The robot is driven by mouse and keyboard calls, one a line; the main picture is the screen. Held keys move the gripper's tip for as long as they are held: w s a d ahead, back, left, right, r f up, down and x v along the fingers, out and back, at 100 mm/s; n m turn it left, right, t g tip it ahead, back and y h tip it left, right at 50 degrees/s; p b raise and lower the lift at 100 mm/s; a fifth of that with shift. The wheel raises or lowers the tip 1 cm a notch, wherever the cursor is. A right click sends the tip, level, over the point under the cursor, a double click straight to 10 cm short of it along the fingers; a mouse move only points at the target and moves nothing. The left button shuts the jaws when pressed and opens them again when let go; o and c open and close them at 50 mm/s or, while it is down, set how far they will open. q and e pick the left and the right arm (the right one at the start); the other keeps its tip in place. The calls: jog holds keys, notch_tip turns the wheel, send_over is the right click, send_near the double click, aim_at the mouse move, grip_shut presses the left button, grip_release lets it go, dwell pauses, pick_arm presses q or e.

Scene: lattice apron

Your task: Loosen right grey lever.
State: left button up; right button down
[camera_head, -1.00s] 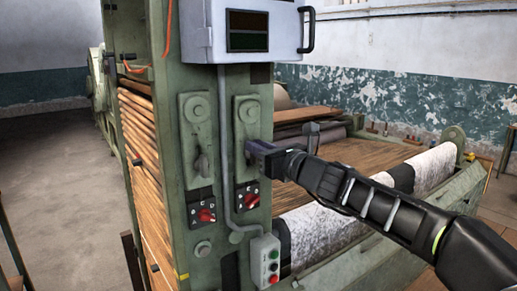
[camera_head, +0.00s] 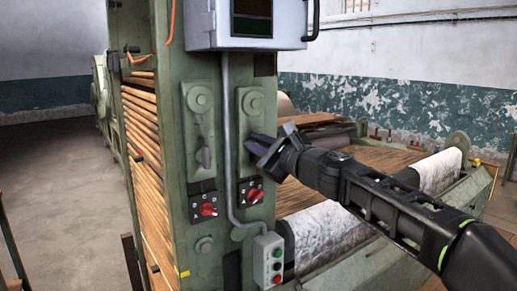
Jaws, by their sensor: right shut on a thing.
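The right grey lever sits on the right green plate (camera_head: 252,103) of the machine's upright, below a round boss. My right gripper (camera_head: 259,148) comes in from the right and is shut on this lever. Its dark fingers are tilted and hide most of the lever, so I cannot tell its exact angle. The left grey lever (camera_head: 204,157) hangs upright on the matching left plate and is untouched. My left gripper is not in view.
Two red rotary switches, the left one (camera_head: 207,209) and the right one (camera_head: 254,195), sit under the levers. A grey conduit (camera_head: 228,140) runs between the plates to a push-button box (camera_head: 268,262). A grey cabinet (camera_head: 250,25) overhangs above. Open floor (camera_head: 60,200) lies left.

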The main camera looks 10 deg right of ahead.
jog(key=n, duration=0.1)
jog(key=f+n+b, duration=0.1)
jog(key=n, duration=0.1)
jog(key=n+b, duration=0.1)
jog(key=shift+a+f, duration=0.15)
jog(key=shift+f, duration=0.1)
jog(key=shift+n, duration=0.3)
jog(key=shift+r, duration=0.1)
jog(key=c, duration=1.7)
grip_release()
jog(key=shift+o, duration=1.2)
jog(key=shift+w, duration=0.2)
jog(key=shift+s+r, duration=0.1)
jog(key=shift+s, duration=0.05)
jog(key=b+v, duration=0.1)
jog(key=v, duration=0.6)
jog(key=shift+s+b, duration=0.25)
jog(key=shift+b, duration=0.1)
